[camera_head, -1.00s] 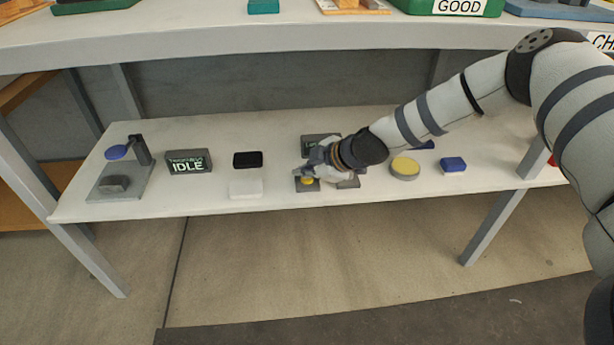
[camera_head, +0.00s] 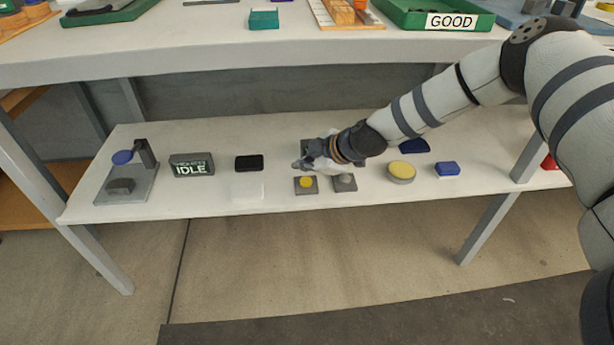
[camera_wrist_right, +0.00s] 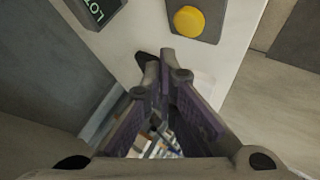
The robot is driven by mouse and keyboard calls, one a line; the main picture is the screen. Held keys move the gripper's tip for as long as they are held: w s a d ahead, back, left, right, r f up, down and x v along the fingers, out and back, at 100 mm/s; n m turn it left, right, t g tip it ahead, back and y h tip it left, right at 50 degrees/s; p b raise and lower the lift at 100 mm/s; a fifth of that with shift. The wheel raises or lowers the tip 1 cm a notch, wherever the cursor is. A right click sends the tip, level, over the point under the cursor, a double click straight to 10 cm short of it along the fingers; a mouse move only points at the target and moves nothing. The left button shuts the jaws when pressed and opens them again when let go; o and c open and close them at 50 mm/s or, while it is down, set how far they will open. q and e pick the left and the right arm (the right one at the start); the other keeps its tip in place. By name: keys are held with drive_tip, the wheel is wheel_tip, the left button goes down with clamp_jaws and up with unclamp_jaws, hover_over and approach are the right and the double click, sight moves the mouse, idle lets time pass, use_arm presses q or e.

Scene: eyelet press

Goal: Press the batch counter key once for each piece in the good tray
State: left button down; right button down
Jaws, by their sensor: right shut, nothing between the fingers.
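A yellow round key (camera_head: 306,182) on a dark square base sits on the lower shelf. It also shows in the right wrist view (camera_wrist_right: 188,20). A grey round key (camera_head: 345,181) on a similar base is just right of it. A dark display (camera_wrist_right: 97,8) with partly cut-off letters stands behind; my gripper mostly hides it in the head view. My right gripper (camera_head: 299,165) is shut and empty, above and slightly behind the yellow key, apart from it. The green good tray (camera_head: 405,21) is on the upper table; its contents are cut off by the frame. My left gripper is not in view.
On the lower shelf are a display reading IDLE (camera_head: 191,165), a stand with a blue paddle (camera_head: 122,158), a black block (camera_head: 249,163), a white block (camera_head: 248,190), a yellow-topped round tin (camera_head: 401,172) and a blue block (camera_head: 447,168). The upper table (camera_head: 250,69) overhangs behind.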

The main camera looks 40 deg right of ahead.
sight(304, 182)
wheel_tip(304, 182, up, 3)
drive_tip(key=shift+r+p, duration=0.15)
drive_tip(key=shift+p, duration=1.05)
